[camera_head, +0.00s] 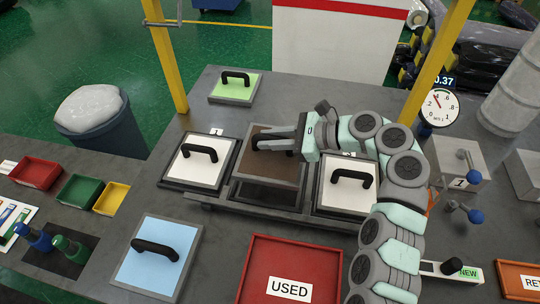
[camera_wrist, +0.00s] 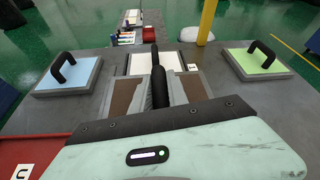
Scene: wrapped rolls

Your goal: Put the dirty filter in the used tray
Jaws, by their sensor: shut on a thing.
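The dirty filter (camera_head: 272,170) is a brown square panel with a grey rim and a black handle, at the middle position of the dark rack. My gripper (camera_head: 270,140) reaches in from the right and is shut on its handle. The filter appears raised a little above its slot, roughly level. In the wrist view the black handle (camera_wrist: 158,88) stands between my fingers, with brown panel (camera_wrist: 124,98) on both sides. The red used tray (camera_head: 292,252), labelled USED, is at the front centre and looks empty; my arm covers part of its right side.
White filters sit in the rack at left (camera_head: 198,172) and right (camera_head: 347,195). A light-blue filter (camera_head: 158,252) lies front left and a green one (camera_head: 235,92) at the back. A yellow post (camera_head: 168,65), a gauge (camera_head: 438,107) and a valve box (camera_head: 455,165) stand around the bench.

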